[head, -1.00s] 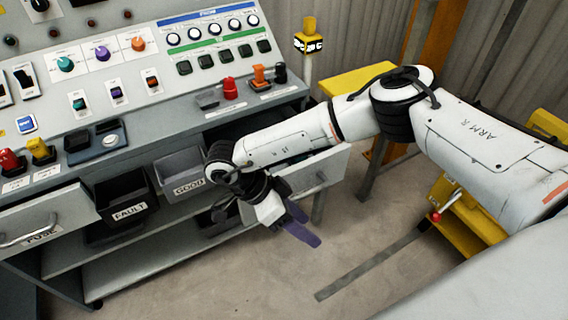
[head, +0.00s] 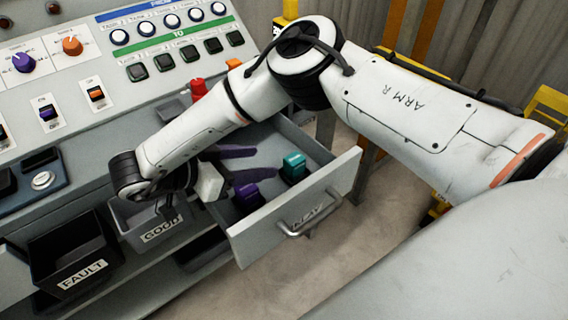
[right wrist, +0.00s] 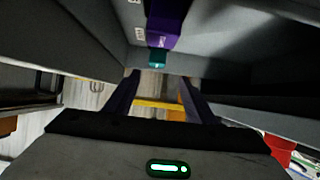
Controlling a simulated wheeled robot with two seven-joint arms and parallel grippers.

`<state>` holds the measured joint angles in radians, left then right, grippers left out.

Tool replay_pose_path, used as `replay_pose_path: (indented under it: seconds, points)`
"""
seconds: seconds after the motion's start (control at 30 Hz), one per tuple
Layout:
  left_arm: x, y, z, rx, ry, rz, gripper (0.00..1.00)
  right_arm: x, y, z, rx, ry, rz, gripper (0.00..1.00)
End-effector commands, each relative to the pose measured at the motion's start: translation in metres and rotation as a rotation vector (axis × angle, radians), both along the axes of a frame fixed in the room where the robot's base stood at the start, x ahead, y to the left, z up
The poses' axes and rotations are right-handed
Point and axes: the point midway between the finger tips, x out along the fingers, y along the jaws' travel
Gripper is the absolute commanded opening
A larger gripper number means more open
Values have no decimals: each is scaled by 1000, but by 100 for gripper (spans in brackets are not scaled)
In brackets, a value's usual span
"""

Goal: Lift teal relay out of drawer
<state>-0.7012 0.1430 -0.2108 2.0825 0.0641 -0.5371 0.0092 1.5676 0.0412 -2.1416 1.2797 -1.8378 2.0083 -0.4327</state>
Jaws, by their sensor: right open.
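The teal relay (head: 293,167) stands in the open drawer (head: 345,180), towards its right side. It also shows in the right wrist view (right wrist: 157,58), small, beyond a purple relay (right wrist: 165,25). The purple relay (head: 247,196) stands nearer the drawer's left front in the head view. My right gripper (head: 246,165) is open and empty, its dark purple fingers pointing right over the drawer towards the teal relay. The fingers (right wrist: 158,85) are spread in the right wrist view, with nothing between them. I cannot tell their exact height above the relays. My left gripper is not in view.
The drawer's walls and handled front (head: 300,222) surround the relays. My right forearm passes in front of the console (head: 150,50). Black FAULT (head: 75,255) and grey GOOD (head: 145,222) bins sit left of the drawer. Open floor lies in front.

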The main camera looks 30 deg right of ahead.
Motion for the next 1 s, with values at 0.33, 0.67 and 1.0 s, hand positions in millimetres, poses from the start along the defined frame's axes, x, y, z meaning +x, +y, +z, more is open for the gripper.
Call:
replay_pose_path:
  seconds: [0.33, 0.67, 1.0]
  points:
    - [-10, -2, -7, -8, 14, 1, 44, 2, -38, -21, 1, 2, -1, 50]
    - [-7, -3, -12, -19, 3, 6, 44, 2, -74, -46, 2, 3, -4, 50]
    - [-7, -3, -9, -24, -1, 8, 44, 4, -82, -48, 1, 1, -1, 50]
